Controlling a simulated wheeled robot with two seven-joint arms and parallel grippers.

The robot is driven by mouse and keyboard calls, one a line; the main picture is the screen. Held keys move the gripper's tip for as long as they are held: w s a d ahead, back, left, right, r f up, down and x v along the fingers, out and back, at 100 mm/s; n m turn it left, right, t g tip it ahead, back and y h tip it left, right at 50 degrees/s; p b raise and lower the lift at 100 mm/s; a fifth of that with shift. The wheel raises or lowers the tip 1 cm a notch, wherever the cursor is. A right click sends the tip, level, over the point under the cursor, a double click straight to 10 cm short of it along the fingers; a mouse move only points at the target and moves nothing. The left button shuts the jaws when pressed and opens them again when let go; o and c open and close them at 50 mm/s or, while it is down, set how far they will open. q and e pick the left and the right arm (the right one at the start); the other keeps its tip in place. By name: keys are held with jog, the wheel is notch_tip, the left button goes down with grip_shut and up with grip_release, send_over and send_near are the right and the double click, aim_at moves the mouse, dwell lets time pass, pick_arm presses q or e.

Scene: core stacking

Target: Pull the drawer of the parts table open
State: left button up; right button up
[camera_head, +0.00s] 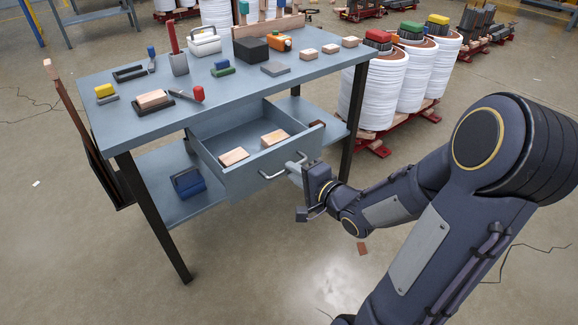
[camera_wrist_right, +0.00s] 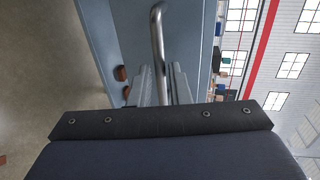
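The blue-grey parts table (camera_head: 115,128) stands at centre left in the head view. Its drawer (camera_head: 255,178) is pulled out towards me, showing its inside and two wooden blocks (camera_head: 234,156) (camera_head: 274,137). The silver bar handle (camera_head: 272,176) is on the drawer front. My right gripper (camera_head: 294,170) is at the handle's right end, with its fingers close around the bar. In the right wrist view the bar (camera_wrist_right: 156,40) runs between the two near-closed fingers (camera_wrist_right: 162,85); exact contact is hard to see. My left gripper is not in view.
The tabletop holds several blocks, tools and trays. A blue item (camera_head: 188,183) lies on the lower shelf (camera_head: 160,170). White drum-like stacks (camera_head: 375,90) on red pallets stand behind right. A dark panel (camera_head: 95,150) leans at the table's left. The floor in front is mostly clear.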

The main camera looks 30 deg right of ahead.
jog(key=p+v, duration=0.1)
jog(key=v, duration=0.4)
jog(key=shift+w, duration=0.1)
dwell(0.3)
jog(key=s+a+r+n+g+y, duration=0.2)
jog(key=s+a+n+g+y, duration=0.1)
jog(key=s+a+n+g, duration=0.95)
jog(key=s+r+n+t+p, duration=0.2)
jog(key=s+r+p, duration=0.1)
jog(key=r+p, duration=2.7)
jog(key=shift+a+n, duration=0.15)
jog(key=shift+n, duration=0.2)
